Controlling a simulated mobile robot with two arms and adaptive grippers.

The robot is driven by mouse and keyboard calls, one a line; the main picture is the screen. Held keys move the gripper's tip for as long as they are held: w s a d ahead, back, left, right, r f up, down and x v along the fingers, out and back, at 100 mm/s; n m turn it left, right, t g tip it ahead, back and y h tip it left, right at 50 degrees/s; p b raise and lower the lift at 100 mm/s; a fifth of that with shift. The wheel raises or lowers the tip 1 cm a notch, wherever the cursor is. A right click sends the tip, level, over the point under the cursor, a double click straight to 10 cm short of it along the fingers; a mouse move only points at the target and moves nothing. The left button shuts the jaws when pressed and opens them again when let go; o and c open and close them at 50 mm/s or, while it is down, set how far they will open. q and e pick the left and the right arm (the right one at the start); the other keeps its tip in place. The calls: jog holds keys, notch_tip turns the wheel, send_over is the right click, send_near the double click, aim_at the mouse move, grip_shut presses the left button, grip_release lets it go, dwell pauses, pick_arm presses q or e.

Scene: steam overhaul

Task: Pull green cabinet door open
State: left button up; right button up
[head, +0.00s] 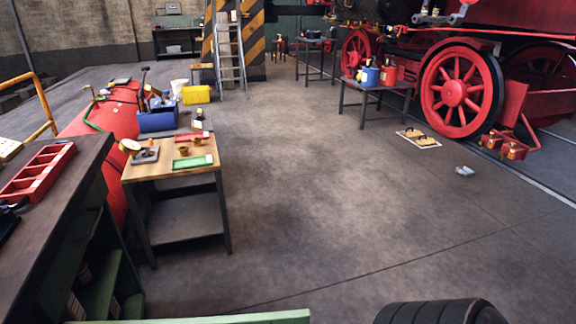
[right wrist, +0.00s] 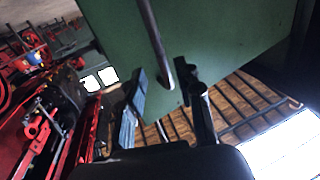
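A green panel (right wrist: 215,45), which looks like the cabinet door, fills the top of the right wrist view. A grey metal bar handle (right wrist: 151,38) runs down it and ends near its lower corner. My right gripper (right wrist: 163,80) is open, with one finger on each side of the handle's lower end; a gap shows on the left finger's side. Whether the right finger touches the bar is unclear. In the head view a green edge (head: 250,317) shows at the bottom, possibly the cabinet's top. My left gripper is not in view.
A dark workbench (head: 60,215) with green shelves and a red tray (head: 38,172) stands at the left. Behind it is a small wooden-topped table (head: 150,172). A red locomotive (head: 500,30) stands at the right. The middle floor is clear.

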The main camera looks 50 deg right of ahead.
jog(key=v, duration=0.6)
dwell(0.4)
